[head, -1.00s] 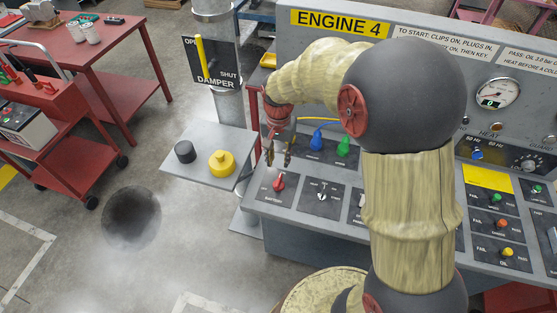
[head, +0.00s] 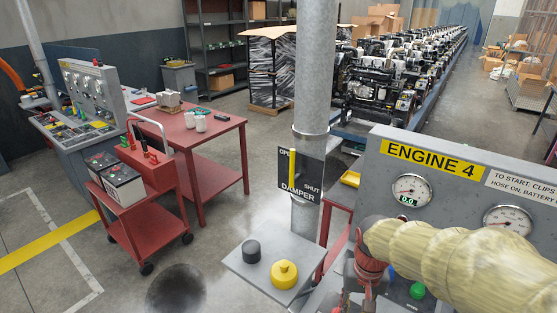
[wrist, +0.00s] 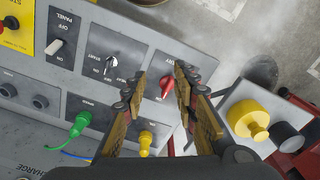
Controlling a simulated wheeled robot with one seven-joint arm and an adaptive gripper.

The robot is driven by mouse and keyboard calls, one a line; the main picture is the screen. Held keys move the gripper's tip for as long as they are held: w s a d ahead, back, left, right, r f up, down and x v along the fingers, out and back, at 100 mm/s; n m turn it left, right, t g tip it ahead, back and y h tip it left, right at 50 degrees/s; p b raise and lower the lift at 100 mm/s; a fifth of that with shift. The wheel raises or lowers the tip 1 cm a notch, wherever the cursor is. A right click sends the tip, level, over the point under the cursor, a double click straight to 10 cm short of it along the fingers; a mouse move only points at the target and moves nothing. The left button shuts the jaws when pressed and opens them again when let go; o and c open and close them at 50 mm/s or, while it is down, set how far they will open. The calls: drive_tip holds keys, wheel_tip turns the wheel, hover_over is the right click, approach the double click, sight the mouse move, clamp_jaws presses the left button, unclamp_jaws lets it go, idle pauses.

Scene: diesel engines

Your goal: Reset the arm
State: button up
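My gripper (wrist: 154,88) shows in the wrist view with its two fingers apart and nothing held between them. It is above the console's sloped switch panel (wrist: 25,120). The red knob (wrist: 167,88) appears between the fingertips; I see no contact with it. In the head view my arm comes in from the lower right over the Engine 4 console (head: 385,165). The gripper's fingers are partly cut off at the bottom edge there.
A side shelf with a yellow plug (head: 284,275) and a black plug (head: 251,251) stands left of the console. Behind it is a pipe (head: 314,80) with a damper plate (head: 300,176). A red cart (head: 150,205) and red table (head: 215,135) stand left. Floor between is clear.

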drive_tip(key=s+r+n+t+b, duration=0.2)
drive_tip(key=s+r+t, duration=0.3)
drive_tip(key=s+r, duration=0.5)
drive_tip(key=shift+s+b, duration=0.9)
drive_tip(key=shift+s, duration=0.25)
drive_tip(key=shift+r, duration=0.1)
